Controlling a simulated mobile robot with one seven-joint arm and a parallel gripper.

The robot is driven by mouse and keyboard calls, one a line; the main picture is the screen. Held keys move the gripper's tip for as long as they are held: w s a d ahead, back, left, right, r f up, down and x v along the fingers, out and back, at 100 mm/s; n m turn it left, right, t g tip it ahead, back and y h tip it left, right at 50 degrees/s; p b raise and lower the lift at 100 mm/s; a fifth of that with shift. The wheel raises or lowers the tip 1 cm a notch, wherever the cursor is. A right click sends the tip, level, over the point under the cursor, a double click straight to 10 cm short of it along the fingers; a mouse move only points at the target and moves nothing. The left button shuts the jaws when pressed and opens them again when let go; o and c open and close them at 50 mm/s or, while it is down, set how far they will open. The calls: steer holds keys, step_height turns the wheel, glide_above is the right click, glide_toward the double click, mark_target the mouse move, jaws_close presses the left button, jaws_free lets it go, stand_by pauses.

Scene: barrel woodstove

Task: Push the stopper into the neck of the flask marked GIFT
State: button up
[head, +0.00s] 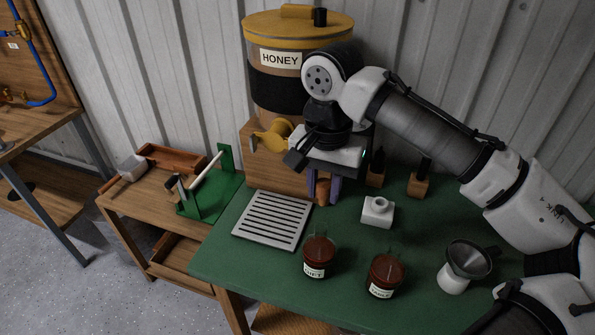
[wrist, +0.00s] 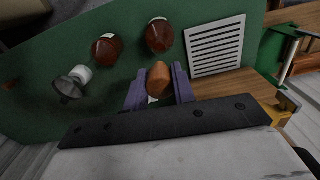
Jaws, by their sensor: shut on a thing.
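The flask marked GIFT (head: 319,250) stands upright on the green table, reddish-brown inside with a clear neck. It also shows in the wrist view (wrist: 159,35). A second similar flask (head: 386,275) stands to its right, its label hard to read; it also shows in the wrist view (wrist: 105,50). My gripper (head: 323,192) is shut on an orange-brown stopper (wrist: 159,79), held between its purple fingers. The stopper also shows in the head view (head: 322,189). My gripper is behind the GIFT flask, in front of the honey barrel's stand, and apart from the flask.
The HONEY barrel (head: 277,84) with a yellow tap (head: 274,137) stands behind. A slatted tray (head: 272,219) lies left of the flasks. A white block (head: 378,212), a funnel (head: 470,259) and two black-topped wooden blocks (head: 418,185) are to the right. A green stand (head: 213,187) is farther left.

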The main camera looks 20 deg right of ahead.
mark_target(324, 204)
steer(key=shift+f, duration=0.1)
steer(key=shift+d+f+b, duration=0.1)
steer(key=shift+f+b, duration=2.65)
steer(key=shift+b, duration=0.15)
steer(key=shift+r, duration=0.1)
steer(key=shift+f, duration=0.3)
steer(key=shift+p, duration=0.7)
steer(key=shift+f+b, duration=0.5)
steer(key=shift+f, duration=0.6)
steer(key=shift+r, duration=0.15)
steer(key=shift+r+p, duration=1)
steer(key=shift+p, duration=0.15)
